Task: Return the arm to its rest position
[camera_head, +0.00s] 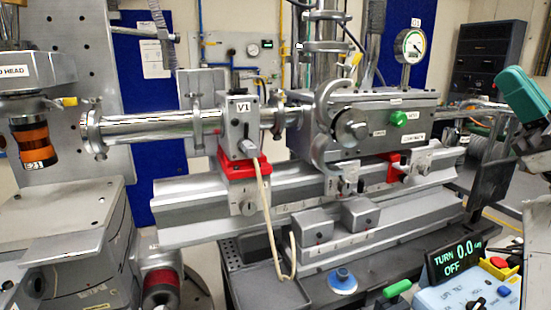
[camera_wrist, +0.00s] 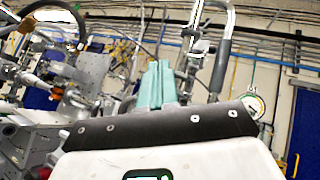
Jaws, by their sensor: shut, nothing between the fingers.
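My gripper (camera_wrist: 155,88) shows in the wrist view as two teal fingers pressed together, pointing up past a dark bracket and a white housing. Nothing is between them. In the head view, the teal part at the right edge appears to be the same gripper (camera_head: 520,93), raised and tilted up to the left. It is in the air, right of the beamline assembly and in front of the dark cabinet. The rest of the arm is mostly out of the head view.
A metal rail (camera_head: 190,209) carries the V1 valve (camera_head: 241,128) and a grey chamber (camera_head: 390,128) with a dial gauge (camera_head: 411,45). A looped beige cable (camera_head: 268,215) hangs in front. A control box (camera_head: 470,292) with a lit display (camera_head: 455,258) sits lower right. A drawer cabinet (camera_head: 490,52) stands behind.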

